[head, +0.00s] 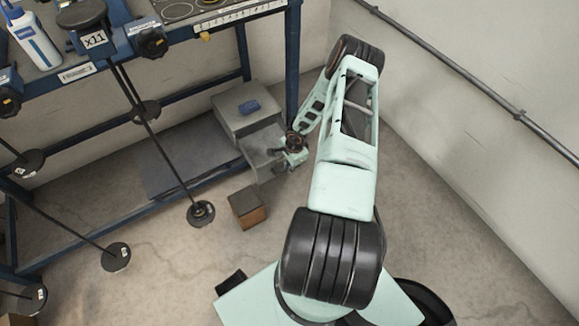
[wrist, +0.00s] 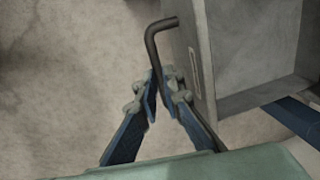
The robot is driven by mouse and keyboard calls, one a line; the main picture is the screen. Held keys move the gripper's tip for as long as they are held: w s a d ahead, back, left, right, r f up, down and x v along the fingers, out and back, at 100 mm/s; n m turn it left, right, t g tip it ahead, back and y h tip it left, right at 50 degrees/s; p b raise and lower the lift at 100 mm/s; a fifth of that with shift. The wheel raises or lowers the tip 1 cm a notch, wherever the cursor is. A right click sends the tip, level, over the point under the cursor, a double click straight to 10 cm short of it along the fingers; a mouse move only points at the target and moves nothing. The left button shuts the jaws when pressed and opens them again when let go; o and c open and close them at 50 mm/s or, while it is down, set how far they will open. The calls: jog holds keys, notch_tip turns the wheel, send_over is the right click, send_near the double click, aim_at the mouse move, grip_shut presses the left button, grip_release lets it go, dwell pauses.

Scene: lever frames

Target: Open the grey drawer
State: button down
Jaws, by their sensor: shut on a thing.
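The grey drawer (head: 262,148) stands pulled out from its small grey cabinet (head: 232,97) under the workbench. In the wrist view the drawer front (wrist: 198,60) stands upright and the open inside shows to its right; what I see of the inside is empty. A dark bent bar handle (wrist: 153,48) is on the drawer front. My gripper (wrist: 160,84) is shut on this handle, its two blue-padded fingers on either side of the bar. In the head view my gripper (head: 287,156) is small, at the drawer's front, and its fingers are hard to make out.
The blue workbench frame (head: 292,60) rises beside the cabinet. A wall with a pipe (head: 450,68) is at the right. Floor between is clear.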

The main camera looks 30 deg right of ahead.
dwell(0.3)
jog(key=c, duration=2)
grip_release()
jog(key=shift+c, duration=0.2)
notch_tip(320, 180, up, 12)
jog(key=s, duration=0.2)
jog(key=shift+s, duration=0.1)
